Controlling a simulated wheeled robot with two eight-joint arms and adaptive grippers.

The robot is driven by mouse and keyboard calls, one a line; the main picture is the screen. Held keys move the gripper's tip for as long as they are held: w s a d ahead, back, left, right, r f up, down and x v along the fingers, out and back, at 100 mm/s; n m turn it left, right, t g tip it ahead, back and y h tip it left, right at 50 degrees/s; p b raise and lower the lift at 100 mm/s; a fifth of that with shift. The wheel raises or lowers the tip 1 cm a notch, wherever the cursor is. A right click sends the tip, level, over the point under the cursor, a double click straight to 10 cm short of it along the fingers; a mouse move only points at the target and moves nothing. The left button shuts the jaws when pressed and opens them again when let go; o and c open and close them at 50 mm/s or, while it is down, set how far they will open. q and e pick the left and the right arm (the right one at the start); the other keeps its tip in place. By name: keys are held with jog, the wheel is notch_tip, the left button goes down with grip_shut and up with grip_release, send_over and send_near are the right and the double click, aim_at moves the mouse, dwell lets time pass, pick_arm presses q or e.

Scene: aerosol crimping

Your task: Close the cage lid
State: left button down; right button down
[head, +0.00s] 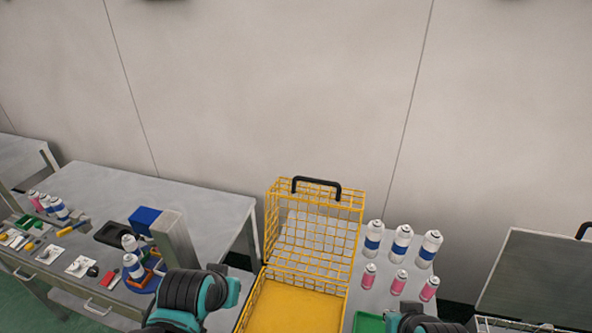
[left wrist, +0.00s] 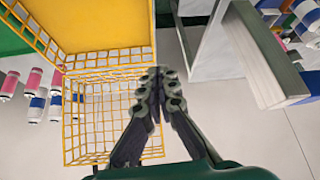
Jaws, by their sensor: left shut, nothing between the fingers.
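The yellow wire cage (head: 297,303) stands at the lower middle of the head view, with a solid yellow floor. Its mesh lid (head: 318,228) is open and stands up at the back, with a black handle (head: 317,184) on its top edge. In the left wrist view the lid mesh (left wrist: 88,125) is at the lower left, below the yellow panel (left wrist: 105,25). My left gripper (left wrist: 158,74) is shut and empty, overlapping the mesh's right edge in that view; I cannot tell whether it touches. Its fingers are hidden in the head view. My right gripper is not in view.
Several white-and-blue cans (head: 401,243) and pink cans (head: 398,282) stand right of the cage. A green tray (head: 368,322) is in front of them. A workbench (head: 190,200) with a grey post (head: 175,240) is to the left, across a gap.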

pick_arm(q)
jog(key=w+d+r+m+g+p, duration=0.1)
jog(key=w+d+r+p, duration=0.1)
jog(key=w+r+p, duration=0.6)
jog(key=w+d+r+g+p, duration=0.2)
jog(key=w+d+r+p, duration=0.15)
jog(key=w+r, duration=0.8)
jog(key=w+d+f+m+g+p, duration=0.1)
jog(key=w+d+f+p, duration=0.15)
jog(key=w+p, duration=0.5)
jog(key=w+d+f+g+p, duration=0.2)
jog(key=w+d+p, duration=0.2)
jog(key=w, duration=0.7)
jog(key=s+f+p, duration=0.1)
jog(key=s+f, duration=0.2)
jog(key=f, duration=0.5)
jog(key=shift+a+f+p, duration=0.2)
jog(key=shift+f+p, duration=0.1)
jog(key=shift+f, duration=0.1)
jog(key=shift+r, duration=0.1)
